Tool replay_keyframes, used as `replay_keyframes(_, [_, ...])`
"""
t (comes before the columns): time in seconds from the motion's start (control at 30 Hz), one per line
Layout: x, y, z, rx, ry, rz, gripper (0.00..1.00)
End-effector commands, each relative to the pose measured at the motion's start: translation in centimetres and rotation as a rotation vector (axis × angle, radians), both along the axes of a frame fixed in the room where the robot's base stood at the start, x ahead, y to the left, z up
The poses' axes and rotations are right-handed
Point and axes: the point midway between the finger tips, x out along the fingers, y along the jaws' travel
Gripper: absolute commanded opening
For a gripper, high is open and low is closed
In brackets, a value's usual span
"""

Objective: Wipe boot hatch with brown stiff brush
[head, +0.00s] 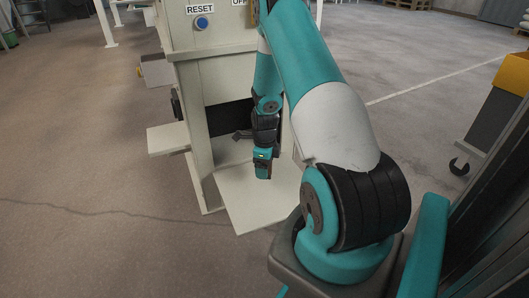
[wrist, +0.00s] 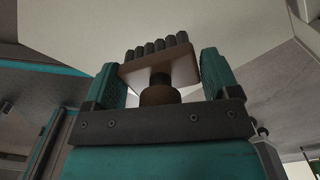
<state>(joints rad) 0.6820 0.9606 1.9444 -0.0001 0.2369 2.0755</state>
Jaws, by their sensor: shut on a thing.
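My gripper (wrist: 160,76) is shut on the brown brush (wrist: 158,68), with its teal fingers on either side of the brown block. Dark, thick bristles point up in the wrist view, away from the gripper. In the head view my gripper (head: 263,166) hangs low in front of the cream machine (head: 218,70), over a pale plate (head: 250,204) at its foot. The brush is hard to make out there. A dark opening or panel (head: 231,117) shows low on the machine, partly behind my arm. I cannot tell which part is the boot hatch.
A blue button (head: 201,23) under a RESET label is high on the machine. A pale ledge (head: 168,138) juts from its left side. A grey cart with a yellow bin (head: 514,73) stands at the right. The floor at the left is clear.

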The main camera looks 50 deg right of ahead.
Motion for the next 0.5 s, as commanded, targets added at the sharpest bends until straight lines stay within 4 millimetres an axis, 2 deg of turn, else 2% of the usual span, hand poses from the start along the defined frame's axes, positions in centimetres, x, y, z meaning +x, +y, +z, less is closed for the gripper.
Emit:
replay_keyframes(0.03, [0.0, 0.0, 1.0, 0.0, 0.0, 0.0, 0.56])
replay_keyframes(0.2, [0.0, 0.0, 2.4, 0.0, 0.0, 0.001, 0.56])
replay_keyframes(0.5, [0.0, 0.0, 2.8, 0.0, 0.0, 0.001, 0.56])
